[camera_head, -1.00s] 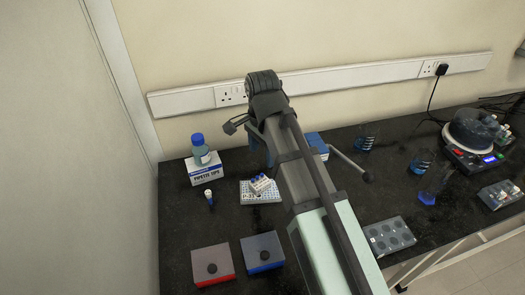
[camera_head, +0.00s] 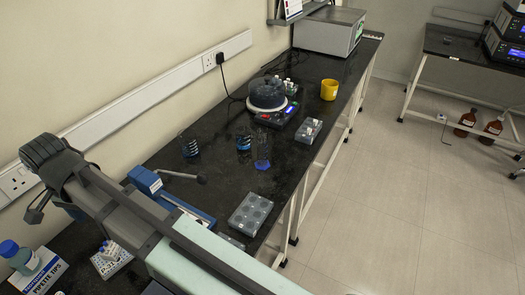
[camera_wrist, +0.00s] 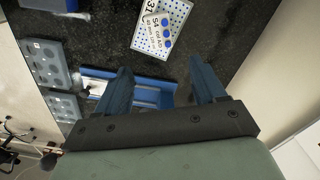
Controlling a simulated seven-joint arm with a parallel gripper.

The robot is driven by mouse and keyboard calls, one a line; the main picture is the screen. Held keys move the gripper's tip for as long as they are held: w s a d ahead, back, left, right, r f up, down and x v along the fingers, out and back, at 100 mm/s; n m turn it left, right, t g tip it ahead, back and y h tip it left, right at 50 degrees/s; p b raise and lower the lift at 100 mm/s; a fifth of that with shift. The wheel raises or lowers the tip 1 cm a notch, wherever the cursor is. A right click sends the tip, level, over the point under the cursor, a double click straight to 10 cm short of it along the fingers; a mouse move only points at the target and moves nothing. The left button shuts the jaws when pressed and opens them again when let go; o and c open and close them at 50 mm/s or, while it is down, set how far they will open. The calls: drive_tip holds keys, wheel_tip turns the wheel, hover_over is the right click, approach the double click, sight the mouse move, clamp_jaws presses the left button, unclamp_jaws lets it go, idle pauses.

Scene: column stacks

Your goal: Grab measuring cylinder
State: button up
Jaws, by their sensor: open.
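The measuring cylinder (camera_head: 263,151) is a clear, thin upright cylinder with a blue base, standing on the black bench in the head view. It stands to the right of the two dark beakers with blue contents. I cannot make it out in the wrist view. My gripper (camera_wrist: 162,82) is open in the wrist view, its two dark blue fingers spread apart over the bench with nothing held. In the head view my arm covers the lower left and my fingertips are not clear, so their distance to the cylinder cannot be told.
A blue-and-grey holder (camera_wrist: 165,97) lies below my fingers. Beakers (camera_head: 189,147) and (camera_head: 243,141) stand near the cylinder. A grey well block (camera_head: 250,214) is in front of it, a hot plate (camera_head: 272,112) behind. Bare bench lies between.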

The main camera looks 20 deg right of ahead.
drive_tip(key=shift+c, duration=0.4)
wheel_tip(320, 180, up, 8)
drive_tip(key=n+t, duration=0.4)
drive_tip(key=n, duration=0.2)
hover_over(262, 135)
drive_tip(key=s, duration=0.3)
drive_tip(key=shift+y, duration=0.3)
drive_tip(key=shift+w+d+x, duration=0.1)
drive_tip(key=shift+d+x, duration=0.1)
drive_tip(key=shift+x, duration=2.1)
drive_tip(key=shift+w+d+x, duration=0.15)
drive_tip(key=shift+d+x, duration=0.05)
drive_tip(key=shift+x, duration=2.1)
drive_tip(key=shift+w+d+x, duration=0.1)
drive_tip(key=shift+d+x, duration=0.1)
drive_tip(key=shift+x, duration=2.05)
drive_tip(key=shift+r, duration=0.1)
drive_tip(key=shift+t, duration=0.3)
clamp_jaws()
